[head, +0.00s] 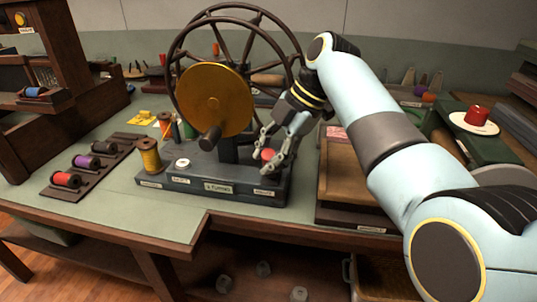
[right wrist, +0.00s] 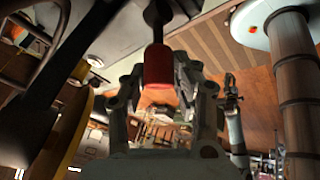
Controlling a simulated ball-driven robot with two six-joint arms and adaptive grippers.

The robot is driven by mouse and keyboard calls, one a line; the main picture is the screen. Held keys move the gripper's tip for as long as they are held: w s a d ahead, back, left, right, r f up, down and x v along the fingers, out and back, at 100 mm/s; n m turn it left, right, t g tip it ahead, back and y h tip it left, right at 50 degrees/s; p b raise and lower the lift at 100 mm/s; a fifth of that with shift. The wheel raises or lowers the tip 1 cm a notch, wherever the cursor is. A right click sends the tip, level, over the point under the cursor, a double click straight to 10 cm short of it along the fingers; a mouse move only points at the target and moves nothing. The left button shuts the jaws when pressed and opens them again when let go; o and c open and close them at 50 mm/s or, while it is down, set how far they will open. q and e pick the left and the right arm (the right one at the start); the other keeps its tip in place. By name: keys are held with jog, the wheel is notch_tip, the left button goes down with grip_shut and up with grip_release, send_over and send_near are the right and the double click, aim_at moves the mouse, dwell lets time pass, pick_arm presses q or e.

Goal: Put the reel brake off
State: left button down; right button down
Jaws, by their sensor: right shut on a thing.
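The reel stands on a dark base (head: 215,183) with small labels, too small to read surely. It has a large spoked wheel (head: 262,32), a brass disc (head: 213,100) and a dark crank knob (head: 210,138). The brake lever's red knob (head: 268,154) is at the right end of the base. My right gripper (head: 272,158) reaches down from the upper right and is shut on this knob. In the right wrist view the red knob (right wrist: 159,66), on a dark rod, sits between the fingers. The lever's lower part is largely hidden. My left gripper is out of view.
A yellow spool (head: 149,156) stands at the base's left, and a rack of spools (head: 83,165) lies farther left. A wooden box (head: 345,180) is right of the base. A red candle-like thing (head: 476,115) sits on a white dish. The green bench top (head: 125,203) is clear in front.

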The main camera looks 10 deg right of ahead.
jog(key=shift+w, duration=0.1)
jog(key=shift+w+d+r+g, duration=0.2)
jog(key=shift+w+g, duration=0.25)
jog(key=shift+g, duration=0.15)
jog(key=w+g+y+b, duration=0.1)
jog(key=b, duration=0.3)
jog(key=w+m+g+b, duration=0.1)
jog(key=g+b, duration=0.1)
jog(key=b, duration=0.3)
jog(key=shift+w+d+f+y, duration=0.1)
jog(key=shift+d+f+y, duration=0.1)
jog(key=shift+d+y, duration=0.2)
jog(key=shift+w+r+g+b, duration=0.1)
jog(key=shift+r+g+b, duration=0.15)
jog(key=shift+b, duration=0.35)
jog(key=shift+r, duration=0.15)
jog(key=c, duration=1)
grip_release()
